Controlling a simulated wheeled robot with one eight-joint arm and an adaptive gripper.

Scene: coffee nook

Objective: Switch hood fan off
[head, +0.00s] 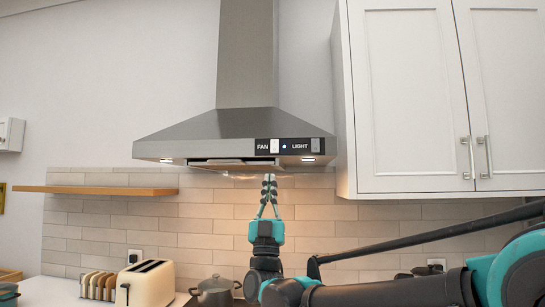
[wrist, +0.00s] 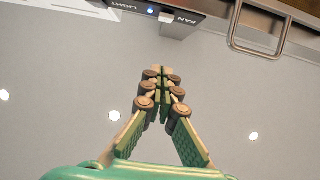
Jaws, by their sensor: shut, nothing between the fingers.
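The steel range hood (head: 200,135) hangs on the wall, with a black control panel on its front right edge. The white FAN switch (head: 275,146) sits beside the FAN label, and a small blue light (head: 284,147) glows to its right. In the wrist view the FAN switch (wrist: 167,18) shows at the top, upside down, with the lit blue dot beside it. My gripper (head: 269,177) points up just below the panel, shut and empty. In the wrist view its fingertips (wrist: 161,72) are together, apart from the switch in the picture.
A white wall cabinet (head: 405,100) stands right of the hood. A wooden shelf (head: 95,190) is at the left. A toaster (head: 147,284), a rack (head: 97,286) and a pot (head: 214,292) stand below. A metal bracket-like loop (wrist: 258,30) hangs near the panel in the wrist view.

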